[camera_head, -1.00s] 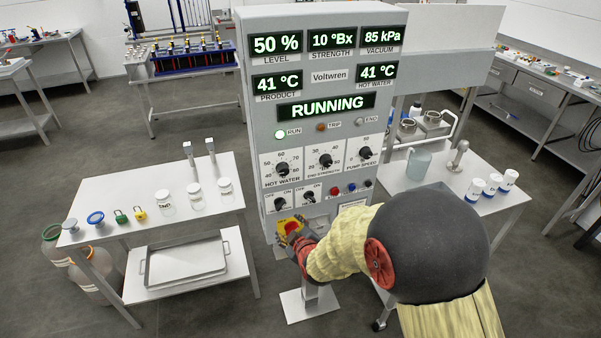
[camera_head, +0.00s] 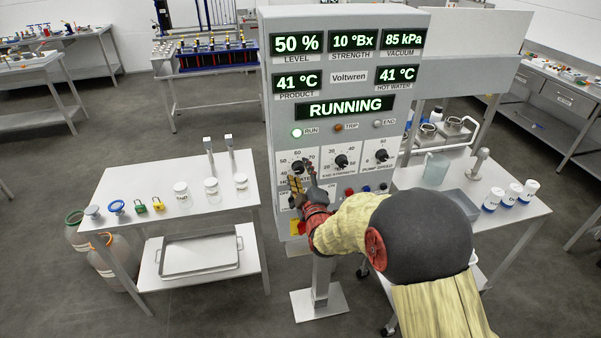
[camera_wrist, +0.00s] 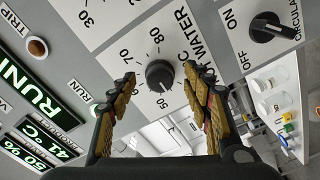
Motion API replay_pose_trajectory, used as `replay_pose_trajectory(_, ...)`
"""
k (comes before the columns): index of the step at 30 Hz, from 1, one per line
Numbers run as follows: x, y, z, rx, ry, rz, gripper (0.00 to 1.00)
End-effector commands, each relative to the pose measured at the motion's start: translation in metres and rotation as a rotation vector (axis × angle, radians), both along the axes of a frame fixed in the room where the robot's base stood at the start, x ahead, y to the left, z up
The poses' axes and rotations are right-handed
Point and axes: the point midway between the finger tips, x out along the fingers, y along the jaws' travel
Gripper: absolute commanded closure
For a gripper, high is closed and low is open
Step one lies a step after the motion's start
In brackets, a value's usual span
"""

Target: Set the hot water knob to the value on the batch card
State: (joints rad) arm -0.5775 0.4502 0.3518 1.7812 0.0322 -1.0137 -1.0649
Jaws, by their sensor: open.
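The hot water knob (camera_wrist: 159,75) is round and black, on a white dial plate with numbers around it, shown tilted in the wrist view. In the head view the knob (camera_head: 297,167) is at the left of the dial row, partly covered by my gripper (camera_head: 303,179). In the wrist view my gripper (camera_wrist: 160,73) is open, with one finger on each side of the knob and visible gaps between. I cannot read the knob's pointer setting surely. The hot water display (camera_head: 397,74) reads 41 °C. I cannot make out a batch card.
The end-strength knob (camera_head: 341,162) and pump-speed knob (camera_head: 382,156) sit to the right on the same panel. A black ON/OFF switch (camera_wrist: 268,28) is near the right finger. Tables with jars (camera_head: 211,188) and bottles (camera_head: 511,194) flank the panel.

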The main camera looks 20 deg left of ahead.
Motion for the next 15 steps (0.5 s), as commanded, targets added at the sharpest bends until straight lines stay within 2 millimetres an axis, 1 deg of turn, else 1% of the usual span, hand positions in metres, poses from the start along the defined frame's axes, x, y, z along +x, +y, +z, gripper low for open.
replay_pose_trajectory(4,0.0064,0.0038,-0.0006,-0.001,0.001,0.0,0.5)
replay_pose_trajectory(11,0.0071,0.0041,-0.0005,-0.001,0.001,0.0,0.5)
replay_pose_trajectory(12,0.007,0.0041,-0.0005,-0.001,0.001,0.0,0.51)
replay_pose_trajectory(15,0.0069,0.0041,-0.0004,0.0,0.002,0.0,0.57)
